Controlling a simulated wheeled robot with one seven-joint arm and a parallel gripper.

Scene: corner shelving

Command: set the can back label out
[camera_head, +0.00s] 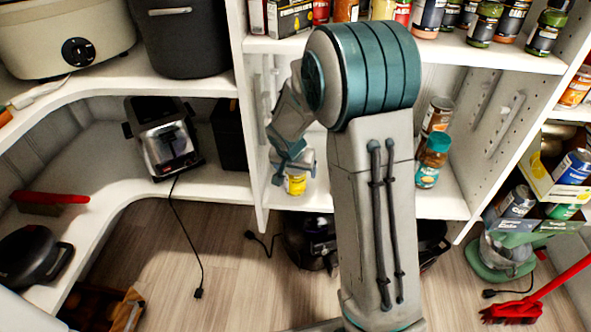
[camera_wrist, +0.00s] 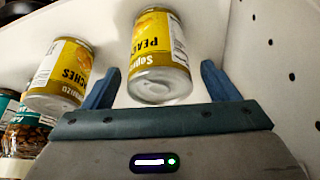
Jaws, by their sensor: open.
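A yellow can with a silver end (camera_wrist: 160,60) has a peach label facing my wrist camera, with a white panel at its right edge. In the head view the yellow can (camera_head: 297,185) is low in the middle shelf bay, just under my gripper (camera_head: 292,166). In the wrist view my gripper (camera_wrist: 160,78) is open, with one blue finger on each side of the can and gaps visible between. A second yellow peach can (camera_wrist: 62,75) is left of the left finger. The far side of each can is hidden.
A jar with dark contents (camera_wrist: 24,138) is at the left in the wrist view. In the head view a teal-lidded jar (camera_head: 432,160) stands right of my arm. A perforated white side panel (camera_wrist: 285,60) is close on the right in the wrist view.

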